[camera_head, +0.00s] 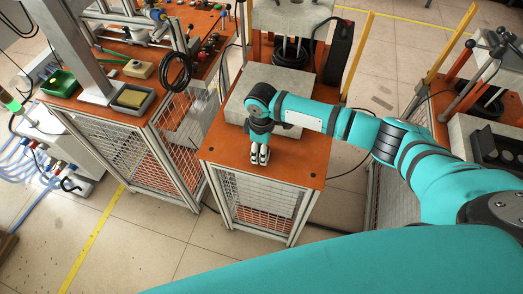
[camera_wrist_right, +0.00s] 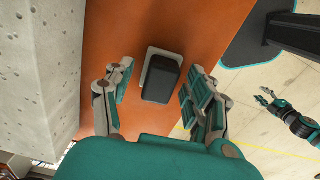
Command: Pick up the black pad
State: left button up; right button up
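The black pad (camera_wrist_right: 161,80) lies on a light grey plate (camera_wrist_right: 147,65) on the orange tabletop in the right wrist view. My right gripper (camera_wrist_right: 157,87) is open, with its fingers on either side of the pad and visible gaps to both. In the head view the right gripper (camera_head: 260,156) points down over the orange table (camera_head: 297,165) and hides the pad. My left gripper (camera_wrist_right: 266,96) shows small at the right of the wrist view, away from the pad, with its fingers apart. It is not seen in the head view.
A grey block (camera_head: 238,104) stands on the table behind the right gripper and shows at the left of the wrist view (camera_wrist_right: 45,60). A second orange bench (camera_head: 95,62) with trays and tools is at the left. Tiled floor lies between the benches.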

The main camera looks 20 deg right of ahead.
grip_shut()
notch_tip(320, 180, up, 10)
jog(key=shift+r+b, duration=0.1)
jog(key=shift+b, duration=0.9)
